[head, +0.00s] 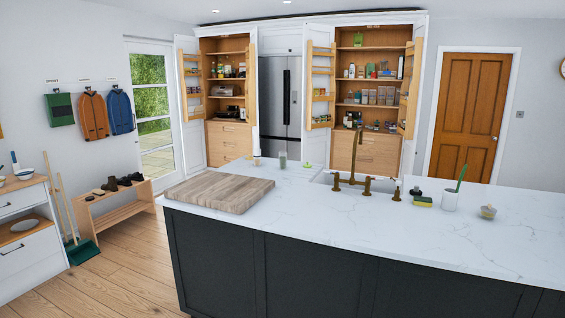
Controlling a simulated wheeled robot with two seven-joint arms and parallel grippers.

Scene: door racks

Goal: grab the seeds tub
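I cannot pick out the seeds tub for certain; the containers in the far cupboards are too small to read. The left cupboard (226,42) and the right cupboard (372,41) stand open against the back wall. A wooden door rack (191,73) with small items hangs on the left cupboard's left door. Another door rack (320,70) with small jars and packets is on the right cupboard's left door. A further rack (411,90) is on its right door, seen nearly edge-on. Neither of my grippers is in view.
A white-topped island (330,222) fills the foreground, between me and the cupboards. A bench (115,205) and broom (60,205) stand left; wooden floor (140,250) is clear beside the island.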

